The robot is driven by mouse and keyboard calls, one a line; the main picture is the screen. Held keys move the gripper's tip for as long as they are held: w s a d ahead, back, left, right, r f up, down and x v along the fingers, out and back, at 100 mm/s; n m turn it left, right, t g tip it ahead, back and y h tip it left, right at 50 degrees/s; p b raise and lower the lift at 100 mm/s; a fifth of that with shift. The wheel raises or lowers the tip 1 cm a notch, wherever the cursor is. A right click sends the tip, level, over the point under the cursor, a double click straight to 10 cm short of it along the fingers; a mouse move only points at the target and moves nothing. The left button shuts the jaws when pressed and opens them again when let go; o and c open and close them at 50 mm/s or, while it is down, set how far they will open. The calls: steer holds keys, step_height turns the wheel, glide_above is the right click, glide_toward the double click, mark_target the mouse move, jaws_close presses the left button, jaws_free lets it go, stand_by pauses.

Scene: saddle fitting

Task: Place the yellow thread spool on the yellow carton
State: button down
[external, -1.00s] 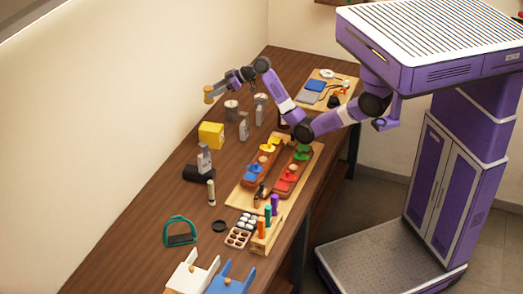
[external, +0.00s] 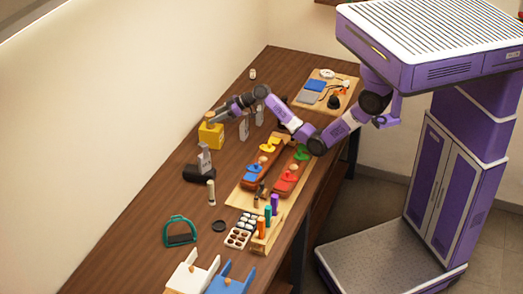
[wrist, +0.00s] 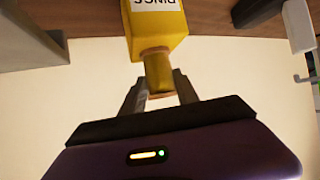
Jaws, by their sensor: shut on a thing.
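The yellow thread spool (wrist: 158,76) is between the two fingers of my gripper (wrist: 160,92) in the wrist view, and the fingers are shut on it. The yellow carton (wrist: 157,28), with dark lettering on a white label, lies directly beyond the spool's end there. In the external view my gripper (external: 214,119) holds the spool (external: 209,117) right over the top of the carton (external: 211,137). The spool looks upright. I cannot tell whether it touches the carton's top or hangs slightly above it.
Grey upright stands (external: 244,129) are right of the carton. A black-based grey stand (external: 201,172) is in front of it. A wooden board with coloured pieces (external: 240,195) lies to the right. Bare table (external: 150,200) lies at the front left.

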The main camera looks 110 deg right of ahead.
steer(key=shift+f, duration=0.1)
steer(key=c, duration=0.9)
jaws_free()
steer(key=b+v, duration=0.1)
steer(key=v, duration=1.1)
